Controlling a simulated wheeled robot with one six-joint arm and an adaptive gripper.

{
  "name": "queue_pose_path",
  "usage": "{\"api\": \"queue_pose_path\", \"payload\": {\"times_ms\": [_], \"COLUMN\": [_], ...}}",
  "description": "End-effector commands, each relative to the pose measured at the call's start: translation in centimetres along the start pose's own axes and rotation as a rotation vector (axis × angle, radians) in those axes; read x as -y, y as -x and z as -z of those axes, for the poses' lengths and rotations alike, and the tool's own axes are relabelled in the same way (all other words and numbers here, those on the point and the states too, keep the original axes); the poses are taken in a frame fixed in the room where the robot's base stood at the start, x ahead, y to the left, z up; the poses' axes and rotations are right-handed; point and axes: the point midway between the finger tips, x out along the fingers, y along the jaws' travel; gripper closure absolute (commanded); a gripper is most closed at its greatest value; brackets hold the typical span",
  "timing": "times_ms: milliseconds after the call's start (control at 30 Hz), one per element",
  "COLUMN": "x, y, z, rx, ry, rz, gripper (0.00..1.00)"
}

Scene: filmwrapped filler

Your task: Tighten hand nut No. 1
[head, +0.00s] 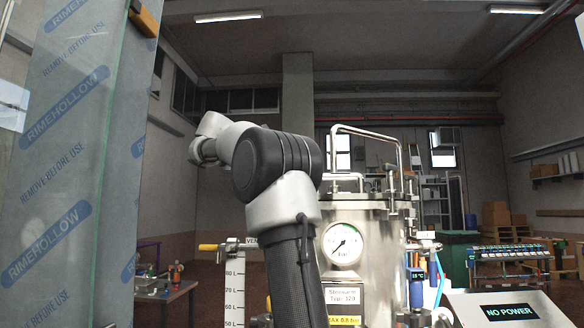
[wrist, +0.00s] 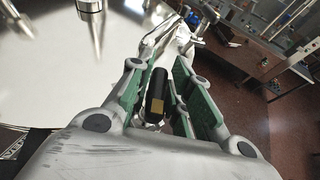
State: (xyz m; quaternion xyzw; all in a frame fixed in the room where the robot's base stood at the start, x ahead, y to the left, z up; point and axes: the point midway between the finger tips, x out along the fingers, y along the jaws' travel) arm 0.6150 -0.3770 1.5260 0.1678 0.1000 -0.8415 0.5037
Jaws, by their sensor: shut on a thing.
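My gripper (wrist: 157,66) has its green-padded fingers on both sides of a black grip (wrist: 157,86) with a yellow-brown patch, and it is shut on it. Whether this grip belongs to hand nut No. 1 I cannot tell; its far end is partly hidden by the fingers. The steel vessel (head: 374,245) stands at centre right in the head view, with a round gauge (head: 343,243) and a rail over its top. Several small fittings (head: 392,180) sit at its lid's right edge. My gripper is out of sight in the head view, where only my arm shows.
A broad shiny metal surface (wrist: 60,75) with a pointed metal fitting (wrist: 92,22) lies left of my gripper. A film-wrapped glass panel (head: 75,160) stands close at the left. A bench (wrist: 245,60) stands beyond the gripper.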

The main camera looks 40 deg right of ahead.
Motion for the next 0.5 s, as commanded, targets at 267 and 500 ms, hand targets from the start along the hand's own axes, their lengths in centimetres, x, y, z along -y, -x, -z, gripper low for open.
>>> {"api": "queue_pose_path", "payload": {"times_ms": [267, 500], "x": [-0.02, 0.02], "y": [0.01, 0.01], "z": [-0.01, -0.03], "rx": [0.0, 0.0], "ry": [-0.028, -0.032], "rz": [0.063, 0.072], "gripper": [1.0, 1.0]}}
